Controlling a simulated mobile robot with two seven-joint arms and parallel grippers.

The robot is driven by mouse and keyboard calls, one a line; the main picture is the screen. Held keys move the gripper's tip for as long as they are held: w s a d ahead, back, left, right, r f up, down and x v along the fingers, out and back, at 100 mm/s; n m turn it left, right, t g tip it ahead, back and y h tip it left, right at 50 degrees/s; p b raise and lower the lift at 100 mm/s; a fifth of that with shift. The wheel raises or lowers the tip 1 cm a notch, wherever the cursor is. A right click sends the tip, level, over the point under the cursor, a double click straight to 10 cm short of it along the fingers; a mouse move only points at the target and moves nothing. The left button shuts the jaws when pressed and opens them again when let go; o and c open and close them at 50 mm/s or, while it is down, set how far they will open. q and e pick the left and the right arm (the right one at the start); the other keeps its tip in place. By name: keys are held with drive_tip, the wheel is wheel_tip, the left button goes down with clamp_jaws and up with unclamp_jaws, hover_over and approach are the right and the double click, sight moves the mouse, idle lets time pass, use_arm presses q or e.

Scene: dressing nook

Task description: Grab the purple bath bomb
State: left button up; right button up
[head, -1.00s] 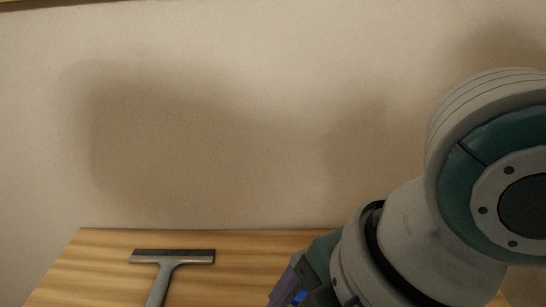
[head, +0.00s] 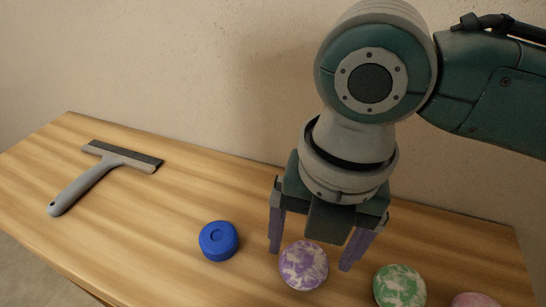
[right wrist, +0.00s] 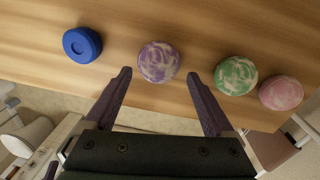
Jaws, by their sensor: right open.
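The purple bath bomb (head: 303,265) is a white and purple marbled ball on the wooden table. In the right wrist view the purple bath bomb (right wrist: 158,62) lies ahead of the fingertips, roughly midway between them. My right gripper (head: 309,258) is open and empty, pointing down above the table. Its two purple fingers show either side of the ball in the head view. In the right wrist view the right gripper (right wrist: 158,74) has a wide gap between its fingers, and neither finger touches the ball. My left gripper is not in view.
A blue round object (head: 219,241) lies left of the purple ball. A green and white ball (head: 398,287) and a pink one (head: 475,300) lie to the right. A grey squeegee (head: 85,184) lies farther left on the table (head: 185,190). A wall stands behind.

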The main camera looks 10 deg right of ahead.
sight(308, 255)
drive_tip(key=f, duration=0.5)
drive_tip(key=shift+w+a+f+b, duration=0.1)
drive_tip(key=shift+w+a+b, duration=0.15)
drive_tip(key=shift+b, duration=0.1)
drive_tip(key=shift+d, duration=0.1)
drive_tip(key=shift+c, duration=0.3)
drive_tip(key=c, duration=1.2)
